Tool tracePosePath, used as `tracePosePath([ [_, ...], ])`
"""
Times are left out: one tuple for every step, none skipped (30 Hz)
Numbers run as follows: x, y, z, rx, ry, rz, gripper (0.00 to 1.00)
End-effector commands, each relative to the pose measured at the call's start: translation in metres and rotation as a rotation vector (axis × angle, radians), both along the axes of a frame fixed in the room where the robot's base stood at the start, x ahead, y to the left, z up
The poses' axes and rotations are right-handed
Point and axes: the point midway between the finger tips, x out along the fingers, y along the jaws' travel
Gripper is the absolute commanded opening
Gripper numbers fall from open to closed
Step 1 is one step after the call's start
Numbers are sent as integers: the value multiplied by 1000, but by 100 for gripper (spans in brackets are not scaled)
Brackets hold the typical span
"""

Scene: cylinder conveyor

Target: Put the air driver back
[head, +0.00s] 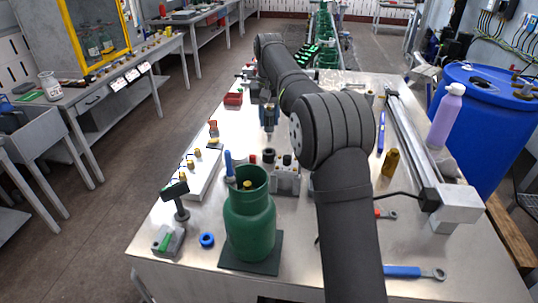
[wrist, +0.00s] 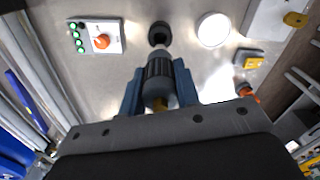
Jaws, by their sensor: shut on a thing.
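My gripper (wrist: 158,82) is shut on the air driver (wrist: 157,74), a dark tool with a ribbed collar, held between two blue fingers in the wrist view. The driver's narrow tip points at a black round socket or ring (wrist: 159,34) on the metal table. I cannot tell whether the tip touches it. In the head view my gripper (head: 269,121) hangs above the middle of the table, left of my arm's black links. The driver is small and partly hidden there.
A green cylinder (head: 249,228) stands on a dark mat at the table's front. A pale rail (head: 408,135), a purple bottle (head: 446,115) and a blue drum (head: 478,125) are at the right. A box with an orange knob (wrist: 101,41) lies left of the socket in the wrist view.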

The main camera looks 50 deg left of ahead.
Motion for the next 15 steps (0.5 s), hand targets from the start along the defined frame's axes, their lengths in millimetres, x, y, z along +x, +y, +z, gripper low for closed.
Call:
tracePosePath([
  [0,0,-6,-3,1,0,2],
  [0,0,-10,-3,1,0,2],
  [0,0,-16,-2,1,0,2],
  [0,0,-21,-4,2,0,2],
  [0,0,-26,-3,1,0,2],
  [0,0,-31,-3,1,0,2],
  [0,0,-35,-2,1,0,2],
  [0,0,-38,-1,0,0,2],
  [0,0,-41,-1,0,0,2],
  [0,0,-44,-1,0,0,2],
  [0,0,-48,-2,1,0,2],
  [0,0,-54,-2,1,0,2],
  [0,0,-58,-3,1,0,2],
  [0,0,-63,-3,1,0,2],
  [0,0,-69,-3,1,0,2],
])
